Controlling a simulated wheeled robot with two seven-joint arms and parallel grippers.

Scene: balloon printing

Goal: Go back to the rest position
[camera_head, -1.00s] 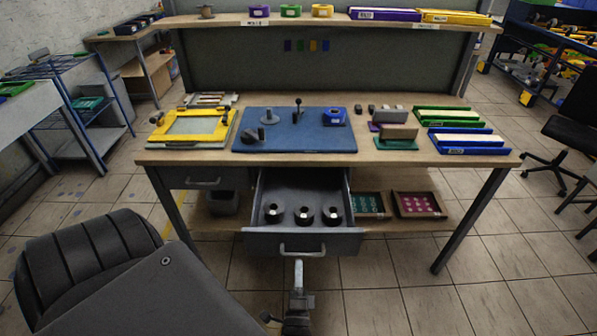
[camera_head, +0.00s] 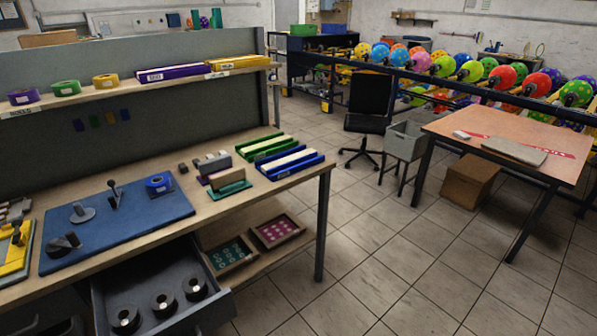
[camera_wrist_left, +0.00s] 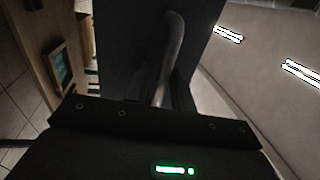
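The drawer (camera_head: 165,300) under the workbench is open, at the bottom left of the head view. It holds three black rolls (camera_head: 163,303). Neither gripper shows in the head view now. The left wrist view shows the dark body of my left gripper (camera_wrist_left: 155,122) along the bottom. Just beyond it are a dark panel, which looks like the drawer front (camera_wrist_left: 125,50), and its curved handle (camera_wrist_left: 172,55). The fingers are too dark to make out, so I cannot tell whether they touch the handle. My right gripper is not visible.
The workbench (camera_head: 225,205) carries a blue mat (camera_head: 150,205), with green and blue trays (camera_head: 292,163) at its right end. A red-topped table (camera_head: 450,125), a cardboard box (camera_head: 470,183) and a black chair (camera_head: 370,105) stand to the right. The tiled floor between is clear.

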